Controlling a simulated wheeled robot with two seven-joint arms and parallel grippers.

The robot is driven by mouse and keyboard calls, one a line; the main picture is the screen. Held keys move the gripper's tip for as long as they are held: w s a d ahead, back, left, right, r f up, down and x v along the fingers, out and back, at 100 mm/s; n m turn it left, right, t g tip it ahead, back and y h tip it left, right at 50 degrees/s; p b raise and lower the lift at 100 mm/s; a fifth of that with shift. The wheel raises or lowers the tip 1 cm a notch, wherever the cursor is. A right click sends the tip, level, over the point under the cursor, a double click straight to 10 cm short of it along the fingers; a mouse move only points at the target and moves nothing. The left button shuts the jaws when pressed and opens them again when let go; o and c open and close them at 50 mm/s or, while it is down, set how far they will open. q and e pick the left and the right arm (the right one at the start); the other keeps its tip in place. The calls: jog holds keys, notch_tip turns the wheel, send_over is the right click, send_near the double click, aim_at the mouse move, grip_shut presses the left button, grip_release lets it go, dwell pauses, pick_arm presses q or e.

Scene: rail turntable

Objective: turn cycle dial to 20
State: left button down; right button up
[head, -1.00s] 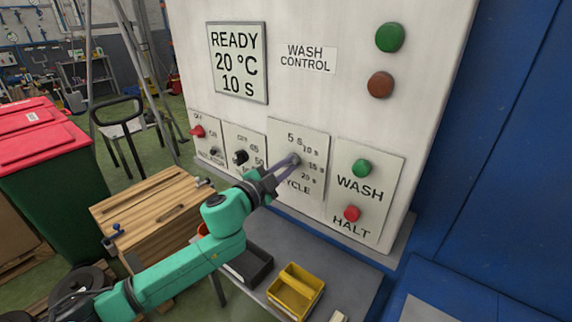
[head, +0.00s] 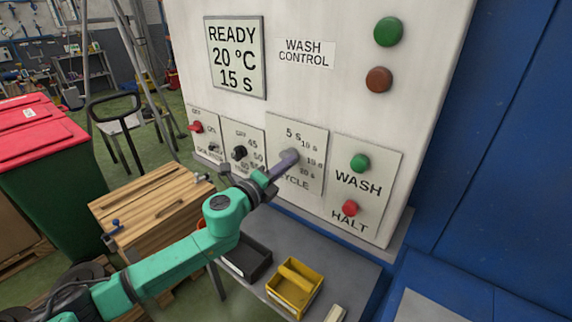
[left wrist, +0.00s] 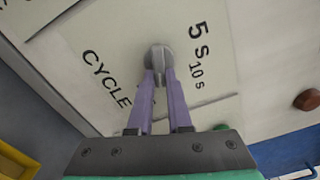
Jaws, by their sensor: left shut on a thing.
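The cycle dial (left wrist: 158,58) is a small grey knob on the CYCLE plate (head: 312,136), which carries marks from 5 s to 20 s. My left gripper (head: 290,157) reaches the dial from below left and is shut on it; its purple fingers also show on either side of the knob in the left wrist view (left wrist: 158,75). In the head view the fingers mostly hide the dial, so its pointer cannot be read. The display (head: 236,57) reads READY, 20 °C, 15 s. My right gripper is not in view.
Right of the CYCLE plate are the green WASH button (head: 360,163) and red HALT button (head: 350,208). Left of it are a black knob (head: 239,153) and a red switch (head: 196,127). Below, a black bin (head: 247,259) and a yellow bin (head: 294,288) stand on a grey shelf.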

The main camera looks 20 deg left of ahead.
pick_arm(q)
jog(key=m, duration=0.5)
jog(key=shift+a+f, duration=0.1)
jog(key=shift+f, duration=0.15)
dwell(0.4)
jog(key=c, duration=0.8)
grip_release()
jog(key=shift+w, duration=0.1)
jog(key=shift+c, duration=0.2)
jog(key=shift+a+f, duration=0.1)
